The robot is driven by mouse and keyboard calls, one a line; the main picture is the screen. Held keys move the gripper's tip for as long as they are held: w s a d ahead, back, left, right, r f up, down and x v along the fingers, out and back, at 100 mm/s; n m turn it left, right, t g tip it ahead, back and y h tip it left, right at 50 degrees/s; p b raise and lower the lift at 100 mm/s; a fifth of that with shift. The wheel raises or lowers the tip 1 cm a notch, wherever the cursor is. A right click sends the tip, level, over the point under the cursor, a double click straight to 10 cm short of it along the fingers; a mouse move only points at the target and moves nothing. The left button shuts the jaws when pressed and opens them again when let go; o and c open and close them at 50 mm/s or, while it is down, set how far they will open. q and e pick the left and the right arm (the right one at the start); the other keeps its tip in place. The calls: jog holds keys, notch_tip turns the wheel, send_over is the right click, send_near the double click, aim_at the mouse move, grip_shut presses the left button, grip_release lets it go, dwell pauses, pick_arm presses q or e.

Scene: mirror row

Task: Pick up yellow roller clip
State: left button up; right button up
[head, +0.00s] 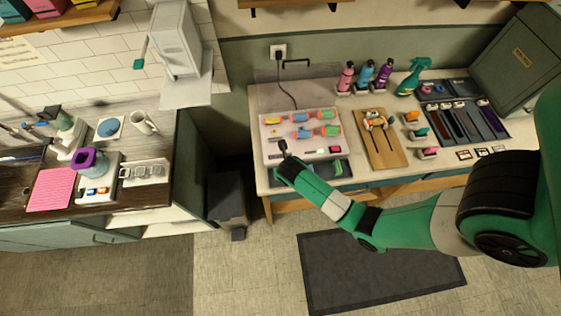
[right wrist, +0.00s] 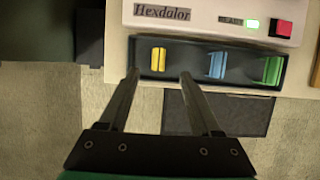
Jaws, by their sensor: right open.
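The yellow roller clip (right wrist: 158,60) lies in the left part of a dark tray (right wrist: 185,78) along the front of a white roller set, in the right wrist view. My right gripper (right wrist: 159,75) is open and empty, its two fingertips on either side of the clip's line and just short of it in the picture. I cannot tell its height above the tray. In the head view my right gripper (head: 283,147) is over the left front of the roller set (head: 272,150); the yellow clip is hidden there by my arm. My left gripper is not in view.
A blue clip (right wrist: 217,65) and a green clip (right wrist: 271,70) share the tray to the right. A wooden board (head: 384,152), bottles and a tool tray (head: 465,122) occupy the table's right. A bin (head: 227,196) stands at left.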

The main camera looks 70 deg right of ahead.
jog(key=x, duration=0.3)
jog(key=shift+w+d+f, duration=0.15)
jog(key=shift+w+f, duration=0.1)
jog(key=shift+f, duration=0.1)
jog(key=shift+x, duration=2.6)
jog(key=shift+s, duration=0.1)
jog(key=shift+c, duration=0.2)
grip_shut()
